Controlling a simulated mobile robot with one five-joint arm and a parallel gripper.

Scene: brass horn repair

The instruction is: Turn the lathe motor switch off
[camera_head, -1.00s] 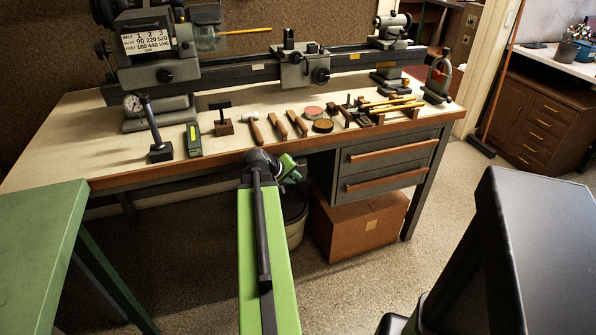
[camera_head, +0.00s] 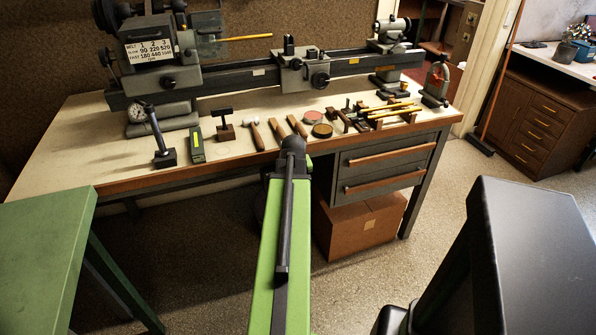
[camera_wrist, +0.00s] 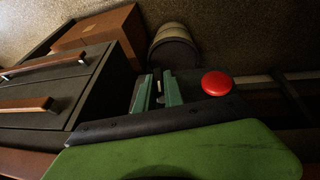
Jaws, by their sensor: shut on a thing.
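In the wrist view my gripper (camera_wrist: 158,92) shows two green fingers close together. They are shut on a small grey lever-like part (camera_wrist: 160,86) between them, which I take to be the lathe motor switch lever; it is dark there and its position cannot be read. A round red button (camera_wrist: 217,83) sits just right of the fingers, apart from them. In the head view the lathe (camera_head: 300,72) stands along the back of the bench (camera_head: 95,125). My arm reaches to the bench's front edge and hides the gripper and the switch there.
Drawers (camera_head: 385,160) hang under the bench's right side, above a cardboard box (camera_head: 362,225). A bin (camera_wrist: 172,50) stands on the floor beside the box. Several hand tools lie along the bench front. A green table (camera_head: 45,240) stands at the left.

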